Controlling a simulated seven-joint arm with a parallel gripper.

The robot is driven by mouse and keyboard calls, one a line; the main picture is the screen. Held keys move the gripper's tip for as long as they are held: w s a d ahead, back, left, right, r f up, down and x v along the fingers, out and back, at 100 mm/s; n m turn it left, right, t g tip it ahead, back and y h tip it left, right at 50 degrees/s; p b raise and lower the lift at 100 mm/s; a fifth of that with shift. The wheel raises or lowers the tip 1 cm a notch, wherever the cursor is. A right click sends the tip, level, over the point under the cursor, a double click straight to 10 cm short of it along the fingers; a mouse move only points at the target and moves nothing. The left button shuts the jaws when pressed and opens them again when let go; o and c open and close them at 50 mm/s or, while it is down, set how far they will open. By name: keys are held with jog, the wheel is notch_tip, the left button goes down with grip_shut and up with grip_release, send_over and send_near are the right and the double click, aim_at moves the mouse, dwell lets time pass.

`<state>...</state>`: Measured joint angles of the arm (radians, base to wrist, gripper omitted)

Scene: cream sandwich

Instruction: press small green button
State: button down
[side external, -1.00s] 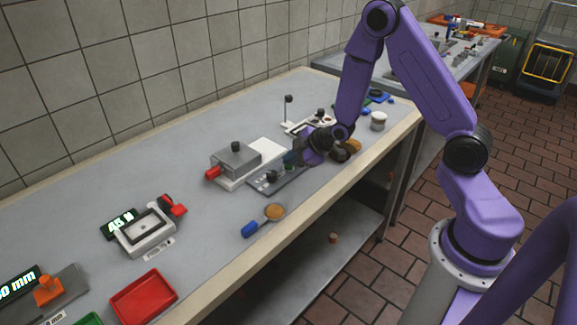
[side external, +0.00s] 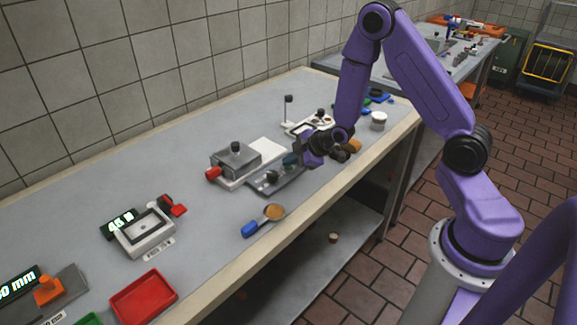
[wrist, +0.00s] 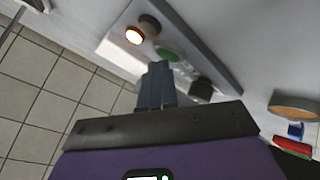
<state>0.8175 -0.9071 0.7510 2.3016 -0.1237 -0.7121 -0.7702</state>
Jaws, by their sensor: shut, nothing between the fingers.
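The green button (wrist: 168,53) shows in the wrist view on a grey panel, just past my fingertips and partly behind them. My gripper (wrist: 158,68) has its two blue-grey fingers together with nothing between them. Whether the tips touch the button I cannot tell. In the side view my gripper (side external: 290,160) is low over the far end of the grey panel (side external: 263,189), and the button is hidden there. A glowing orange-white lamp (wrist: 134,35) and a dark knob (wrist: 202,88) sit either side of the button; the knob also shows in the side view (side external: 271,176).
A grey block device with a red knob (side external: 213,172) stands behind the panel. A spoon-like tool (side external: 274,212) with a blue handle lies near the front edge. Brown objects (side external: 353,145) and a white cup (side external: 378,121) stand beyond my gripper. A red tray (side external: 143,297) is at the left.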

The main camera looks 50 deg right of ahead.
aim_at(291, 169)
jog(key=shift+r, duration=0.85)
jog(key=shift+r, duration=2.5)
jog(key=shift+a, duration=0.1)
jog(key=s+a+r+g, duration=0.3)
jog(key=s+a, duration=0.3)
jog(key=s, duration=0.6)
jog(key=s+a+r+g, duration=0.4)
jog(key=s+a, duration=0.3)
jog(key=s, duration=0.5)
jog(key=s+d+r+n+g+h, duration=0.1)
jog(key=s+d+r, duration=0.1)
jog(key=s, duration=0.7)
jog(key=shift+s+d+r+g, duration=0.15)
jog(key=shift+s+d+g, duration=0.2)
jog(key=shift+d, duration=0.35)
